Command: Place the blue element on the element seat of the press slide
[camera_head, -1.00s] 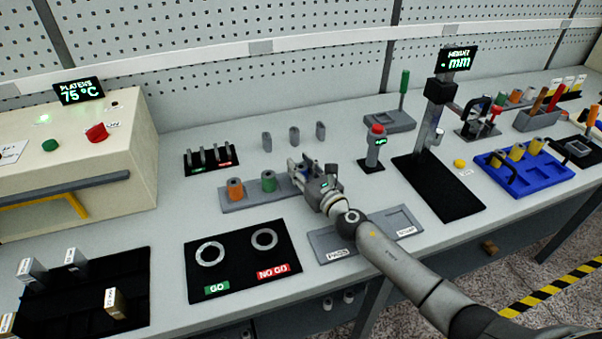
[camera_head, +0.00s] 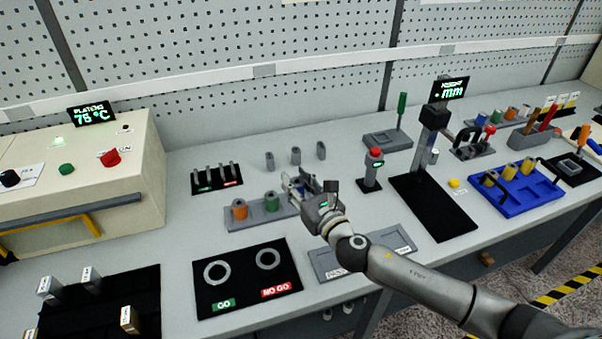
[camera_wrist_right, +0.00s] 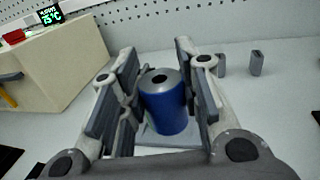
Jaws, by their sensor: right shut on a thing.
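The blue element (camera_wrist_right: 166,108) is an upright blue cylinder with a grey top and a dark centre hole, seen in the right wrist view. It stands between the fingers of my right gripper (camera_wrist_right: 158,95), which is shut on it. A grey plate shows just below it; I cannot tell whether it touches. In the head view my right gripper (camera_head: 297,184) is at the right end of a grey holder (camera_head: 233,223), and the blue element is not clearly visible there. I cannot make out which fixture is the press slide or its seat. My left gripper is not in view.
An orange element (camera_head: 239,209) and a green element (camera_head: 271,201) stand in the holder, left of my right gripper. Several grey pieces (camera_head: 296,156) stand behind. A red-topped post (camera_head: 373,165) and a height gauge (camera_head: 433,145) are to the right. A heated-platen machine (camera_head: 85,175) stands left.

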